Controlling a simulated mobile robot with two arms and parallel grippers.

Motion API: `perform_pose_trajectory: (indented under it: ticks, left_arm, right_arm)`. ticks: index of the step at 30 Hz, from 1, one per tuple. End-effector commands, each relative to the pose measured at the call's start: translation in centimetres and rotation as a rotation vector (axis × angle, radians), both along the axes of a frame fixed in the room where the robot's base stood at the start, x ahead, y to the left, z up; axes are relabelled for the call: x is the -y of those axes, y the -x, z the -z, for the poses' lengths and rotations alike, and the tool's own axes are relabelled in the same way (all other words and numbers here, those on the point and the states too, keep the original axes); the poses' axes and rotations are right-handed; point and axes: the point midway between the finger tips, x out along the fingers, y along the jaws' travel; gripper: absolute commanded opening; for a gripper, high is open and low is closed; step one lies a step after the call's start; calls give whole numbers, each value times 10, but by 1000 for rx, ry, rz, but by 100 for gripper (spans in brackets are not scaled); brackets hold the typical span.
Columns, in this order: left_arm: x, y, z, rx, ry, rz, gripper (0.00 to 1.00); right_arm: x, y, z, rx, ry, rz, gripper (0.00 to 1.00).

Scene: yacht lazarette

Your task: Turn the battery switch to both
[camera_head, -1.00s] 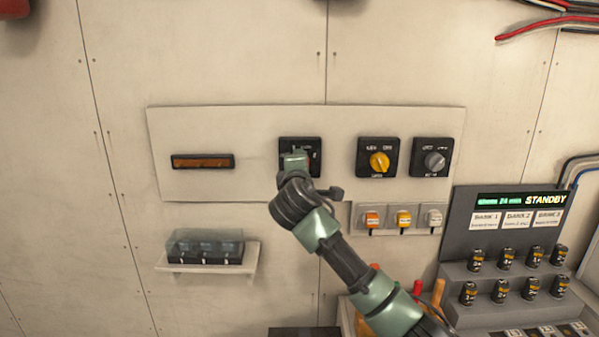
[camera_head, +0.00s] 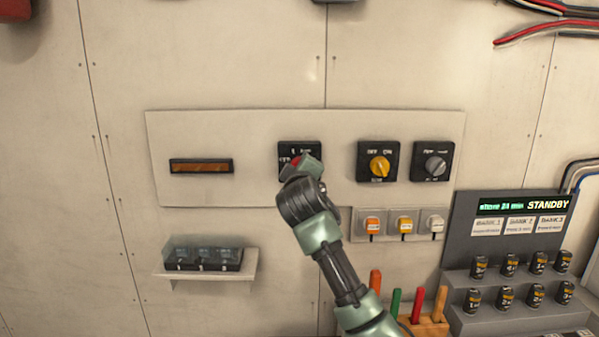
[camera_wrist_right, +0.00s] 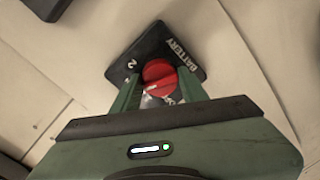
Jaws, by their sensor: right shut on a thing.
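The battery switch is a black square plate (camera_head: 289,150) on the pale wall panel, left of two other switches. In the right wrist view its plate (camera_wrist_right: 194,50) shows the word BATTERY and a 2. Its round red knob (camera_wrist_right: 159,74) has a pale mark near its lower left edge. My right gripper (camera_wrist_right: 160,84) is shut on the red knob, one green finger on each side. In the head view the right gripper (camera_head: 303,166) covers much of the switch, and only a little red shows. Part of the lettering is hidden. My left gripper is not in view.
A yellow-knobbed switch (camera_head: 379,166) and a grey-knobbed switch (camera_head: 435,165) sit to the right. A brown display (camera_head: 201,166) is at left, above a shelf (camera_head: 215,279). A STANDBY console (camera_head: 515,225) stands lower right.

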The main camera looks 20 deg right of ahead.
Motion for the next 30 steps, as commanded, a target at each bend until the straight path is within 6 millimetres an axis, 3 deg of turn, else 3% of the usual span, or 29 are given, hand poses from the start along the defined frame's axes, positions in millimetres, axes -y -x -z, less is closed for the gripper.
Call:
perform_pose_trajectory:
  ticks: [14, 15, 17, 30]
  left_arm:
    - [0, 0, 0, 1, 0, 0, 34]
    - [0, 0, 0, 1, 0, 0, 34]
    - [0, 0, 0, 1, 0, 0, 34]
    - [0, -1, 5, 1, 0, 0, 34]
  right_arm:
    - [0, 0, -1, 6, -15, 0, 3]
    - [0, 0, -1, 6, -15, 0, 46]
    - [0, 0, -1, 6, -15, 0, 63]
    - [-2, 7, 1, 6, -15, -1, 64]
